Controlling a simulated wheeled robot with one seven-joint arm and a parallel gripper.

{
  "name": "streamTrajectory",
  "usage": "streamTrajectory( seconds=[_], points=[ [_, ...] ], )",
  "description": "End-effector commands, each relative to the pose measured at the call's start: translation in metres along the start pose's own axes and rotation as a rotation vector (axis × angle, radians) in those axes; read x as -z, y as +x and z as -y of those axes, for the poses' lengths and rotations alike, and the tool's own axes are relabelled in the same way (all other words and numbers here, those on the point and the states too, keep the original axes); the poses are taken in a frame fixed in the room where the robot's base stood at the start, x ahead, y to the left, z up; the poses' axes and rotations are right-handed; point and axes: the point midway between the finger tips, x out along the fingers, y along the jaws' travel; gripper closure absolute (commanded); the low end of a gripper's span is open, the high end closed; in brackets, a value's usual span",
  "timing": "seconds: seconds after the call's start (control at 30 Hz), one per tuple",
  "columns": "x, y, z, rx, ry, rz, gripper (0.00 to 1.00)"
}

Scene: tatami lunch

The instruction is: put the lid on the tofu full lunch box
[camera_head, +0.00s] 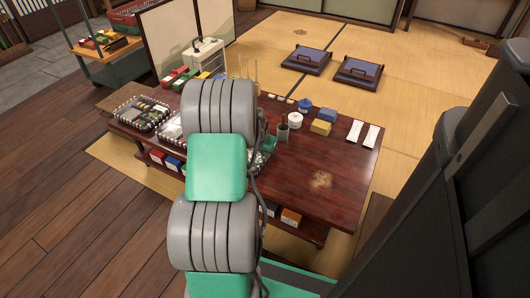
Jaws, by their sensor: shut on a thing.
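Lunch boxes with patterned rims stand on the low dark wooden table (318,178). One lunch box (142,113) at the left end is open, with food in its compartments. A second lunch box (170,129) beside it is partly covered by my arm. Part of another container (260,159) with something green shows just right of my arm. I cannot tell which box holds the tofu, and I cannot make out the lid. My grey and green arm reaches over the table and hides its middle. My gripper is hidden behind the arm.
A dark cup (283,132), a white lidded pot (295,120), a yellow box (320,127) and white packets (371,136) stand along the far right side. A white caddy (206,56) is behind. Colored boxes sit on the shelf below. The table's right front is clear.

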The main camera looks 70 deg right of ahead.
Motion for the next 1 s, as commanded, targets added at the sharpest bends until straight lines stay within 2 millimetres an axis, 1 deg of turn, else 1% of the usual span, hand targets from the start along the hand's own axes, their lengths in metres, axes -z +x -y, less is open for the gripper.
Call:
streamTrajectory(
  seconds=[0.27,0.6,1.0],
  points=[
    [-0.0002,0.0002,0.0,0.0,0.0,0.0,1.0],
    [-0.0023,0.0055,0.0,0.0,0.0,0.0,1.0],
    [-0.0025,0.0055,-0.0001,0.0,0.0,0.0,1.0]
  ],
)
